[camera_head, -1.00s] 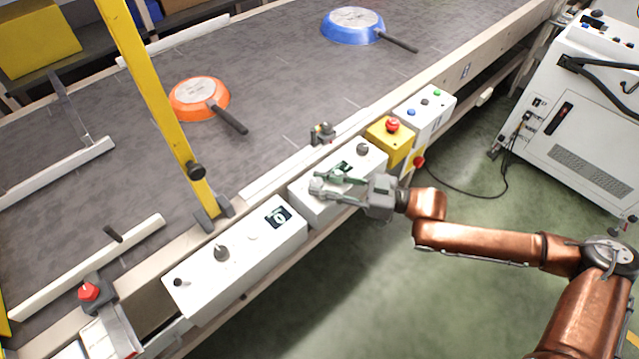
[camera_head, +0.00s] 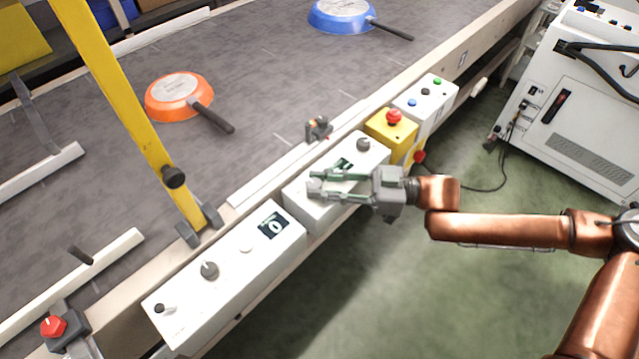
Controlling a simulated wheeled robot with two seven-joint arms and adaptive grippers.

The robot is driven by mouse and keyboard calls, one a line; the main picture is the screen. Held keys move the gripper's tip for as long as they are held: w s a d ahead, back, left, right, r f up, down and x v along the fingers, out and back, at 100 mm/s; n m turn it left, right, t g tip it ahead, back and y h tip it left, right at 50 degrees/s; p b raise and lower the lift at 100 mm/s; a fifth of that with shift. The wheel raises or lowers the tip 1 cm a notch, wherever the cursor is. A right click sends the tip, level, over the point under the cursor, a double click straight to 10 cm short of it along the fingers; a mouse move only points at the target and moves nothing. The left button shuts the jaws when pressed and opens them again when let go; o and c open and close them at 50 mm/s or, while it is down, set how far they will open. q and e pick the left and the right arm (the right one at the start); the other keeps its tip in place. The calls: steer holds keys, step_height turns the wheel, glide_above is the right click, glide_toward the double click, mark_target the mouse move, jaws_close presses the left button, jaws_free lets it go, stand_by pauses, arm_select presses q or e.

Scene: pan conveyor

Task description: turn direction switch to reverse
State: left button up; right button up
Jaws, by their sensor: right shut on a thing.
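My right gripper (camera_head: 316,181) reaches in from the right over the middle white control box (camera_head: 296,205) on the conveyor's near side. Its two fingers lie over the box's left part and are shut on a small grey knob (camera_head: 314,186), which looks like the direction switch. The fingers hide most of it, so I cannot tell which way it points. A dark display (camera_head: 344,164) shows partly behind the fingers, and a dark round knob (camera_head: 363,144) stands free at the box's right end. My left gripper is not in view.
The left white box (camera_head: 225,290) has knobs and a display. A yellow box with a red button (camera_head: 394,117) and a white button box (camera_head: 433,92) stand to the right. An orange pan (camera_head: 176,98) and a blue pan (camera_head: 338,14) lie on the belt (camera_head: 260,80). A yellow post (camera_head: 120,105) rises at left.

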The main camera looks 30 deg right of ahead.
stand_by(0.3)
steer(key=o, duration=1.2)
steer(key=shift+c, duration=0.2)
steer(key=v, duration=1.2)
